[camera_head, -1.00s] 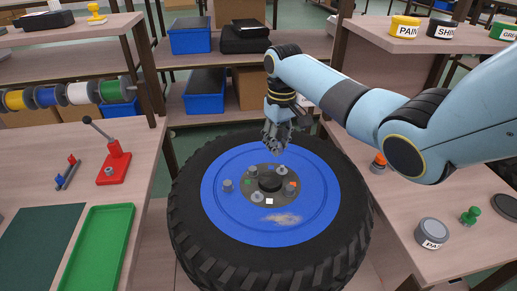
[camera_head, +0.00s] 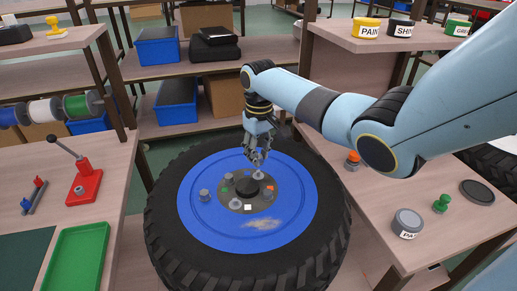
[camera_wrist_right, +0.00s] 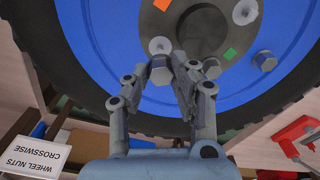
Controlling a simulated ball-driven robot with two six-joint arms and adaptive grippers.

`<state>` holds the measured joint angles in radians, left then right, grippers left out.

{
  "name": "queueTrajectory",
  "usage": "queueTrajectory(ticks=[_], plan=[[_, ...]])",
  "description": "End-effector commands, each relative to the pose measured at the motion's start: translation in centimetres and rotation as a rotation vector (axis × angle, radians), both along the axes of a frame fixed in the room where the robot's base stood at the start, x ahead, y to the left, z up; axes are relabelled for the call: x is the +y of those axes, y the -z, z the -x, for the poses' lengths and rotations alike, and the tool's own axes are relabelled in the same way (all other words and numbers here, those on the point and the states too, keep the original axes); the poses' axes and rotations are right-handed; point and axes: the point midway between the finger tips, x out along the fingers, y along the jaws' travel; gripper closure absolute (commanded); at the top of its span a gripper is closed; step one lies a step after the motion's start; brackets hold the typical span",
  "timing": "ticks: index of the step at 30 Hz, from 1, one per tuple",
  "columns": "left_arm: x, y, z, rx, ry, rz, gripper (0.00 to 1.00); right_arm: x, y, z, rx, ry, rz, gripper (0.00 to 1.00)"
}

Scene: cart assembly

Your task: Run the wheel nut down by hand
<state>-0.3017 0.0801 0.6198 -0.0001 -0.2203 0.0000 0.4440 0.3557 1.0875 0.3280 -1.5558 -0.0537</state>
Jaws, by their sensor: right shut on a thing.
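The wheel is a black tyre (camera_head: 170,248) with a blue rim (camera_head: 205,225) and a dark hub (camera_head: 247,187), lying face up. Several grey nuts or studs stand around the hub, one at the left (camera_head: 204,195). My right gripper (camera_head: 257,162) is over the far side of the hub. In the wrist view my right gripper (camera_wrist_right: 162,66) is shut on a grey hex wheel nut (camera_wrist_right: 162,74), close to a pale round washer with a stud (camera_wrist_right: 160,45). I cannot tell whether the nut is on the stud. Another nut (camera_wrist_right: 211,68) sits just outside one finger. My left gripper is not in view.
Left bench: red press (camera_head: 86,186), green tray (camera_head: 75,262). Right bench: grey tin (camera_head: 407,222), green knobbed piece (camera_head: 441,203), orange-topped piece (camera_head: 352,160). A wheel-nut sign (camera_wrist_right: 45,155) shows upside down in the wrist view. Blue bins (camera_head: 158,45) stand behind.

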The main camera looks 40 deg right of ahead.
Motion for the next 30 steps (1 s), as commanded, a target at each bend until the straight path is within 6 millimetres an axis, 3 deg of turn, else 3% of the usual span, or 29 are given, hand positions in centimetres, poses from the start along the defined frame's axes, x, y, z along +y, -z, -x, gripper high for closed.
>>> queueTrajectory(ticks=[3, 9, 30], plan=[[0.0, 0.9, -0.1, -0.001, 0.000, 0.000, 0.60, 0.0, 1.4, 0.0, 0.001, 0.000, 0.000, 1.00], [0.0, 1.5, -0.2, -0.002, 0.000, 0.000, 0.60, 0.0, 2.5, 0.0, -0.001, 0.000, 0.001, 1.00], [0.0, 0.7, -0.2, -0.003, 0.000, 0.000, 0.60, 0.0, 2.5, 0.0, -0.001, -0.001, 0.001, 1.00]])
